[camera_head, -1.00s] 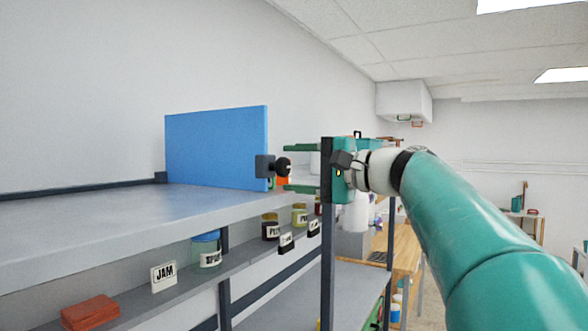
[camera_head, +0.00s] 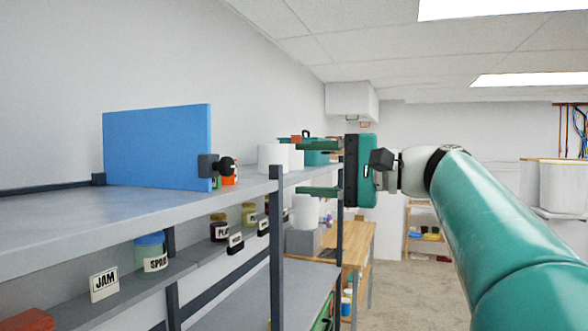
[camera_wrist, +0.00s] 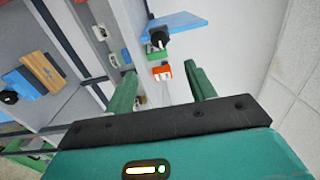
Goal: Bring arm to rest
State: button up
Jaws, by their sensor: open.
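My gripper (camera_head: 318,170) is in front of the shelf's right end in the head view, with its two green fingers pointing left. The fingers are spread apart with nothing between them. My teal arm reaches in from the lower right. In the wrist view my gripper (camera_wrist: 163,92) shows both fingers apart and empty, with the shelf rack beyond them.
A grey shelf (camera_head: 120,212) holds a blue panel (camera_head: 157,148) with a black knob (camera_head: 226,166). White rolls (camera_head: 275,157) stand behind my fingers. A spread jar (camera_head: 151,252) and a JAM label (camera_head: 104,284) are on the lower shelf. Open floor (camera_head: 425,285) lies right of the rack.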

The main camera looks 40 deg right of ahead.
dwell(0.3)
jog(key=s+a+f+n+g+h, duration=0.1)
jog(key=a+f+n+g+h, duration=0.15)
jog(key=a+f, duration=0.6)
jog(key=s+a+f+n+g+h, duration=0.1)
jog(key=s+a+f+n+g, duration=0.2)
jog(key=f, duration=1)
jog(key=a+f+n+g+h, duration=0.1)
jog(key=a+f+g+h, duration=0.15)
jog(key=a+f, duration=0.6)
jog(key=s+f+n+g+h, duration=0.1)
jog(key=s+f+n+h, duration=0.3)
jog(key=f, duration=0.8)
jog(key=shift+s+f+n, duration=0.15)
jog(key=shift+s+n, duration=0.3)
jog(key=shift+s, duration=0.15)
